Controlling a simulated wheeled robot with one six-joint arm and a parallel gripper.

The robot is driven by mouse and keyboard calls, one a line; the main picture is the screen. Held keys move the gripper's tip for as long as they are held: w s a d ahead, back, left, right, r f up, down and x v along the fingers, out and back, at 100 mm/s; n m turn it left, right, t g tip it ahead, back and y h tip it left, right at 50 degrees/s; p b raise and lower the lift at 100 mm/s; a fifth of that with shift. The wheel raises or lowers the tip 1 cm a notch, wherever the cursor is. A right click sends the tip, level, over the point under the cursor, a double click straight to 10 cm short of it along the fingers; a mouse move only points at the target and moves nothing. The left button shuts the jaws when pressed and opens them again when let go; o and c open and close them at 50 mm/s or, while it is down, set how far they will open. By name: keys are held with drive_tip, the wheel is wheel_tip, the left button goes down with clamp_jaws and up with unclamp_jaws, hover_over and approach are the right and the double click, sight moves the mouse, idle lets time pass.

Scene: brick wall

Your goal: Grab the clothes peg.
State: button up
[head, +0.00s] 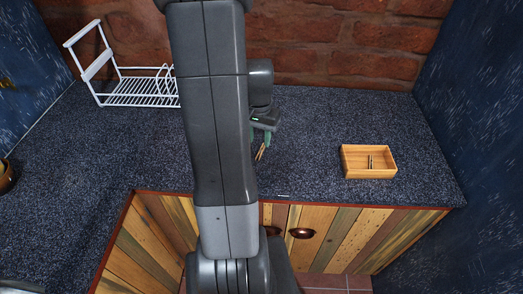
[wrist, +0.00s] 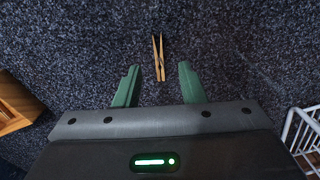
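The wooden clothes peg (wrist: 158,58) lies on the dark speckled counter. In the wrist view it sits ahead of my gripper (wrist: 157,84), in line with the gap between the two green fingers, with its near end close to the fingertip line. My gripper is open, and nothing is held between the fingers. In the head view the peg (head: 261,152) shows as a small tan shape just in front of my gripper (head: 262,136), which is partly hidden behind my arm. I cannot tell how high the fingers are above the counter.
A white wire dish rack (head: 128,101) stands at the back left. A brick wall (head: 340,50) closes the back. The counter (head: 310,130) around the peg is clear.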

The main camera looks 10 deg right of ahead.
sight(260, 155)
drive_tip(key=shift+w+d+f+p, duration=0.1)
drive_tip(key=shift+f+p, duration=0.15)
drive_tip(key=shift+f, duration=1.1)
drive_tip(key=shift+w+d+f+p, duration=0.1)
drive_tip(key=shift+f+p, duration=0.1)
drive_tip(key=shift+f, duration=1.1)
clamp_jaws()
